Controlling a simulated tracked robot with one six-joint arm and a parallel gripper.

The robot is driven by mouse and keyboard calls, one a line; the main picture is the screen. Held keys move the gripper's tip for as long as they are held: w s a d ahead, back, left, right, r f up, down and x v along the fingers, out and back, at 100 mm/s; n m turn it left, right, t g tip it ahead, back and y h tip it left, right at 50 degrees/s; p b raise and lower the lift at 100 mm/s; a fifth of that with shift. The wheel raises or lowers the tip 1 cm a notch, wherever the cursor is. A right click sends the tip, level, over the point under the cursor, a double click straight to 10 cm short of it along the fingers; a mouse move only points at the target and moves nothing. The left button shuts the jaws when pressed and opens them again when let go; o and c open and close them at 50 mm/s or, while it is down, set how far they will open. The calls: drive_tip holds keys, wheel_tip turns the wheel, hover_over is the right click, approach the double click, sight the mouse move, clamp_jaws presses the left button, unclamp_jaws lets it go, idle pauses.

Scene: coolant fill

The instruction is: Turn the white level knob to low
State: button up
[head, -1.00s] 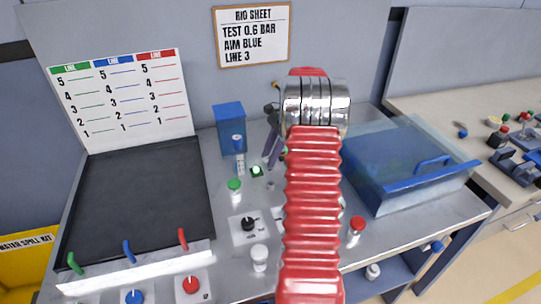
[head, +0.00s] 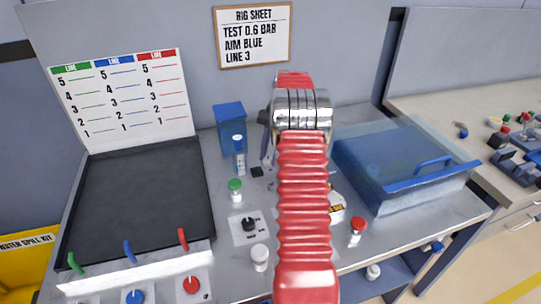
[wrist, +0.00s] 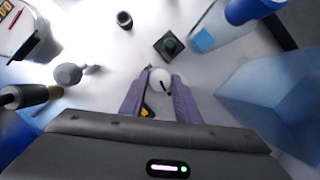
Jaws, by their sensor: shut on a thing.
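The white level knob (wrist: 157,77) shows in the wrist view as a small round white piece with a dark mark. My gripper (wrist: 160,86) has its two purple-grey fingers closed around it, one on each side. Which setting the knob points to cannot be read. In the head view my red arm and silver wrist hide the knob and most of the gripper; only a sliver of finger shows left of the wrist.
A small black block with a green top (wrist: 169,44) lies just beyond the fingertips. In the head view, a blue box (head: 230,128), a green-capped bottle (head: 235,190) and a black knob (head: 249,224) stand left of my arm. A blue lidded bin (head: 405,190) stands right.

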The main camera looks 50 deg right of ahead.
drive_tip(key=shift+n+g, duration=0.6)
drive_tip(key=shift+n, duration=0.9)
drive_tip(key=o, duration=1)
drive_tip(key=shift+o, duration=0.2)
drive_tip(key=shift+w+h, duration=0.1)
drive_tip(key=shift+h, duration=0.2)
